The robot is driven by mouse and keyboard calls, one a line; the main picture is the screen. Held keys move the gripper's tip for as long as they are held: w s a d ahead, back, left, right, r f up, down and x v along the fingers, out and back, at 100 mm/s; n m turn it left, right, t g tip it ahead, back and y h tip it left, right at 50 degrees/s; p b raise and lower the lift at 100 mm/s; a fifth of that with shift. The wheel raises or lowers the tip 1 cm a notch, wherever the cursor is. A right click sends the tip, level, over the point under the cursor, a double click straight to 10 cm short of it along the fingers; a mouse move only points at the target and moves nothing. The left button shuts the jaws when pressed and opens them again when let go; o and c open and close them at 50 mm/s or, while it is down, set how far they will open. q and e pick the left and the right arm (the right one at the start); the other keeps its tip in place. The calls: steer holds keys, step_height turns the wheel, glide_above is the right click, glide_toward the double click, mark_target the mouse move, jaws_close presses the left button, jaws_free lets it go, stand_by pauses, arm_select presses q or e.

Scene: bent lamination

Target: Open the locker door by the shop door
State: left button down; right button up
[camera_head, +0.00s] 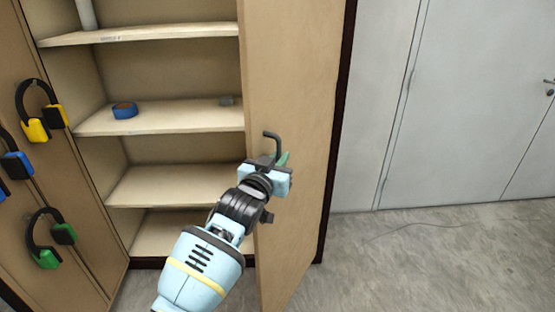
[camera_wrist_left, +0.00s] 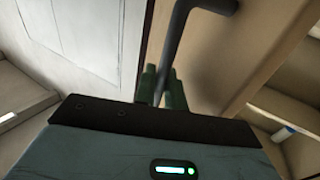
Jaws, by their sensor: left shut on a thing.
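The locker door (camera_head: 290,75) is tan and stands swung open, with the locker's shelves (camera_head: 180,119) exposed to its left in the head view. Its dark bar handle (camera_head: 274,138) sits on the door's face; in the left wrist view the handle (camera_wrist_left: 178,40) runs down between the fingers. My left gripper (camera_head: 279,160) is shut on the handle; its green fingertips (camera_wrist_left: 162,88) show on both sides of the bar in the left wrist view. The lower part of the handle is hidden by the gripper. My right gripper is in neither view.
Yellow earmuffs (camera_head: 38,130) and green earmuffs (camera_head: 45,256) hang on the tan panel at the left. A blue roll-like item (camera_head: 125,110) lies on a shelf. A grey door (camera_head: 470,100) is at the right.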

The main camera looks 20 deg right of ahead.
arm_select(q)
steer(key=c, duration=1.8)
jaws_free()
steer(key=shift+c, duration=0.2)
steer(key=p+v, duration=0.1)
steer(key=v, duration=0.6)
steer(key=shift+s+a, duration=0.2)
steer(key=shift+s, duration=0.1)
steer(key=shift+c, duration=0.3)
